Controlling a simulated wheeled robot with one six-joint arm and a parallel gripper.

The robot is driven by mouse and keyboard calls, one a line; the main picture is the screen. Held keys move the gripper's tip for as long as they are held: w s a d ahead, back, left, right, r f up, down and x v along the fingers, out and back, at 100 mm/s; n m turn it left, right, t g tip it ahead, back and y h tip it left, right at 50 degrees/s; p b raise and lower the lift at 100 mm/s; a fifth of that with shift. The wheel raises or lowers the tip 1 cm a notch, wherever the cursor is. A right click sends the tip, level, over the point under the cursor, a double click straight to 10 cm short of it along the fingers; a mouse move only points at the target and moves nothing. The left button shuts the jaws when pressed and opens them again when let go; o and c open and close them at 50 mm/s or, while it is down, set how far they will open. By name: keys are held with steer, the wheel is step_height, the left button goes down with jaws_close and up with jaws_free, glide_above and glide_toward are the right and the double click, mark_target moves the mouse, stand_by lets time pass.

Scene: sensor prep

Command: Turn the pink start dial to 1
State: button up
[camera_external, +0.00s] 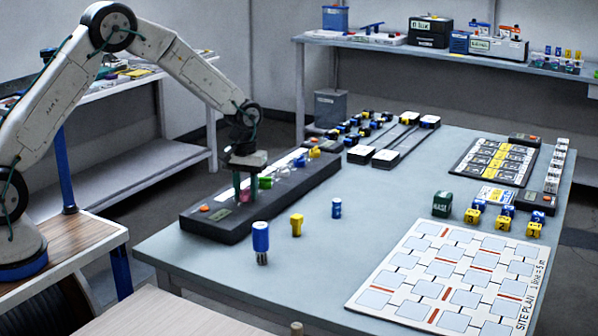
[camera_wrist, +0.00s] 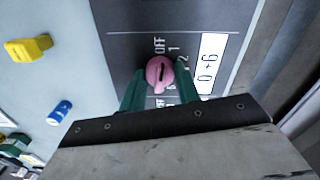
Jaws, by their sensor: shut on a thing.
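The pink start dial (camera_wrist: 160,70) sits on a dark panel (camera_wrist: 120,45) in the wrist view. Printed marks OFF, 1 and 2 run around its far side, and its dark pointer line looks turned roughly toward OFF; the exact setting is hard to tell. My gripper (camera_wrist: 160,78) has its two green fingers shut on the dial, one on each side. In the external view, my gripper (camera_external: 243,192) points down over the near end of the long black console (camera_external: 200,226), and the pink dial (camera_external: 241,198) shows only partly between the fingers.
A green knob (camera_external: 265,182) stands on the console just beyond my gripper. A blue cylinder (camera_external: 261,240), a yellow piece (camera_external: 296,224) and a small blue cylinder (camera_external: 336,208) stand in front. The table's middle is fairly clear.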

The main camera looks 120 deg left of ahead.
steer(key=shift+m, duration=1.8)
steer(key=o, duration=1)
steer(key=shift+r, duration=0.1)
step_height(320, 180, up, 8)
steer(key=shift+f, duration=0.2)
